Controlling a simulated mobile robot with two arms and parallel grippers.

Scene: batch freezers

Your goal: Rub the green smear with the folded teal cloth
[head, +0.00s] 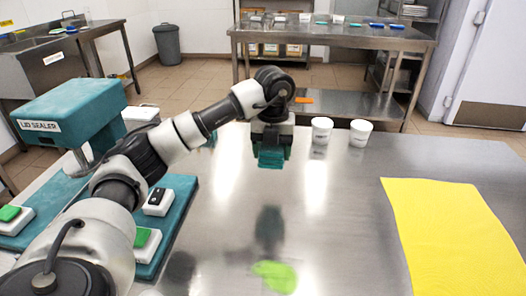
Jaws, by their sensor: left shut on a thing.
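The green smear (275,276) is a bright lime patch on the steel table top, near the front middle in the head view. The folded teal cloth (271,158) is held in my left gripper (271,146), which points down over the far middle of the table. The gripper is shut on the cloth, and its fingertips are partly hidden by it. The cloth looks raised above the steel, with a dark reflection below it, and is apart from the smear, well beyond it. My right gripper is not in view.
A teal lid sealer (72,112) with a base and push buttons stands at the left. Two white tubs (322,130) (360,133) stand right of the cloth near the far edge. A yellow mat (455,235) lies at the right. Bare steel lies between cloth and smear.

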